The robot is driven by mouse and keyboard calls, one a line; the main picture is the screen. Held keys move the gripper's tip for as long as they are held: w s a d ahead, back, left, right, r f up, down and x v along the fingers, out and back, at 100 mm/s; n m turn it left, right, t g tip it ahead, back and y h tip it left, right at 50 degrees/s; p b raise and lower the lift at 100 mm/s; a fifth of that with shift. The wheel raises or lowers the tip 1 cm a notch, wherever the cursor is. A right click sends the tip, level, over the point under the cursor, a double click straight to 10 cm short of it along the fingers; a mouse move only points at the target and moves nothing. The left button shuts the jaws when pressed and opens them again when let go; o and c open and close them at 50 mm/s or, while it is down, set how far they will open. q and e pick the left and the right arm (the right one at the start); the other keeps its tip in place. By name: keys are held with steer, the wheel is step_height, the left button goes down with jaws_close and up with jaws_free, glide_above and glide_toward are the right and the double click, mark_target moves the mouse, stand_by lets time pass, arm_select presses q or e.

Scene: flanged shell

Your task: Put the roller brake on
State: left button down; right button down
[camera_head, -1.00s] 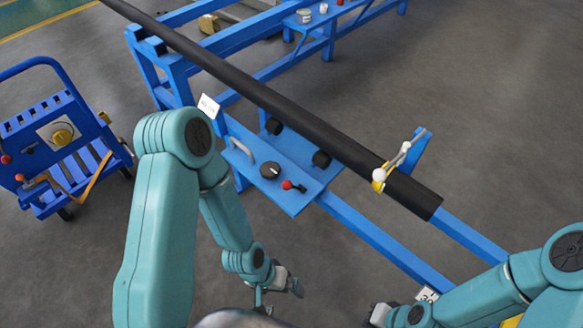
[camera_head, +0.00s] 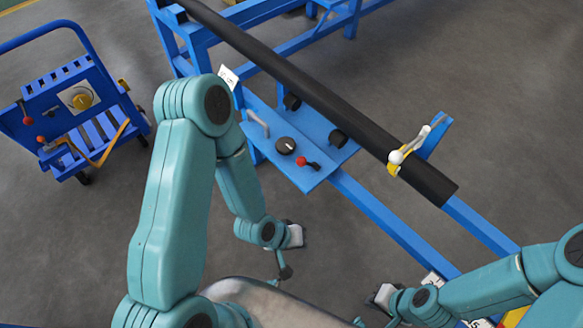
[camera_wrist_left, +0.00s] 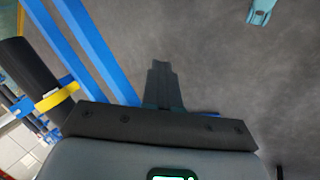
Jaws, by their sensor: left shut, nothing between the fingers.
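The blue control plate (camera_head: 300,170) beside the stand carries a black round knob (camera_head: 286,145), a short lever with a red ball (camera_head: 307,164) and a grey bent handle (camera_head: 257,123). Which of these is the roller brake, I cannot tell. A long black pipe (camera_head: 330,105) lies over the stand; a yellow clamp (camera_head: 394,168) with a white-ball lever (camera_head: 405,150) sits near its end. My left gripper (camera_head: 284,271) is below the plate in the picture, apart from it. Its dark fingers (camera_wrist_left: 160,84) are shut and empty in the wrist view. My right gripper (camera_head: 380,297) is at the lower right; its fingers are unclear.
Two black rollers (camera_head: 338,138) show by the pipe. Blue rails (camera_head: 390,226) run to the lower right. A white tag (camera_head: 228,76) is on the stand. Grey floor is free between cart and stand.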

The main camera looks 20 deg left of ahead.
arm_select(q)
steer(key=w+a+r+n+t+h+b, duration=0.4)
steer(key=w+r+n+t+h+b, duration=0.3)
steer(key=w+t+b, duration=0.5)
steer(key=s+a+f+t+b, duration=0.1)
steer(key=s+a+f+b, duration=0.1)
steer(key=a+f+b, duration=0.2)
steer(key=s+a+f+t+y+b, duration=0.1)
steer(key=s+a+f+b, duration=0.2)
steer(key=a+b, duration=0.7)
steer(key=f+b, duration=0.1)
steer(key=b, duration=0.2)
steer(key=shift+s+a+f+m+t+y, duration=0.3)
steer(key=shift+f, duration=0.05)
steer(key=shift+b, duration=0.3)
steer(key=b, duration=0.3)
glide_toward(308, 163)
step_height(308, 163, up, 4)
steer(key=w+d, duration=0.1)
steer(key=w, duration=0.1)
steer(key=shift+w+r, duration=0.1)
steer(key=shift+w, duration=0.05)
